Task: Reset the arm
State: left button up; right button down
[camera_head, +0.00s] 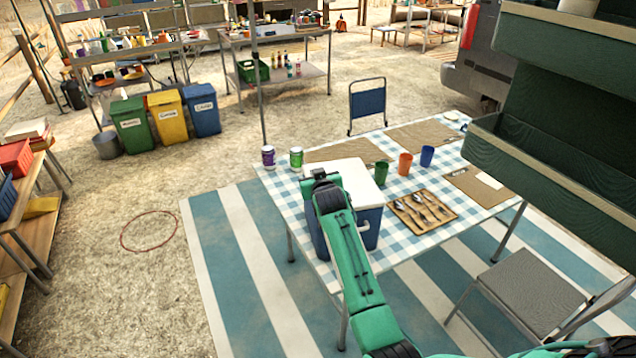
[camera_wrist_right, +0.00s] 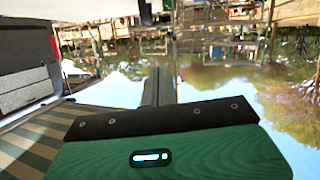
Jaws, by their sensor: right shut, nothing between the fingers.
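In the head view, my left arm (camera_head: 353,250) reaches from the bottom edge over the table. Its dark end (camera_head: 319,176) overlaps the white lid of a blue cooler (camera_head: 368,228). I cannot make out fingers there, or whether the arm touches the cooler. My right arm shows only as a green and dark piece at the bottom right edge. In the right wrist view, my right gripper (camera_wrist_right: 158,75) shows as two dark fingers close together, shut and empty, with the scene upside down behind them.
A checked table (camera_head: 415,240) holds a cutlery tray (camera_head: 422,210), cups (camera_head: 405,164), placemats and two jars. A green shelf unit (camera_head: 560,150) stands close on the right. A folding chair (camera_head: 530,290) is below it. Bins (camera_head: 165,118) stand behind; open ground lies left.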

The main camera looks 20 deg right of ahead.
jog(key=shift+b+v, duration=0.4)
jog(key=shift+v, duration=1.9)
jog(key=s+a+f+n+g+y, duration=0.1)
jog(key=s+f+g, duration=0.2)
jog(key=s+f, duration=0.55)
jog(key=s+a+f+g, duration=0.2)
jog(key=s+f, duration=0.2)
jog(key=s, duration=0.9)
jog(key=s+a+f+n+g+y, duration=0.1)
jog(key=s+g, duration=0.1)
jog(key=s, duration=0.7)
jog(key=s+a+f+g, duration=0.1)
jog(key=s+a+g, duration=0.1)
jog(key=s, duration=0.7)
jog(key=s+a+f+n+g+y, duration=0.1)
jog(key=s+g, duration=0.1)
jog(key=s, duration=0.7)
notch_tip(320, 180, down, 32)
jog(key=s+g, duration=0.1)
jog(key=g, duration=0.1)
jog(key=s+d+f, duration=0.3)
jog(key=s+f, duration=1.5)
jog(key=shift+s+f+n+g, duration=0.2)
jog(key=shift+s+n+g, duration=0.1)
jog(key=shift+g, duration=0.1)
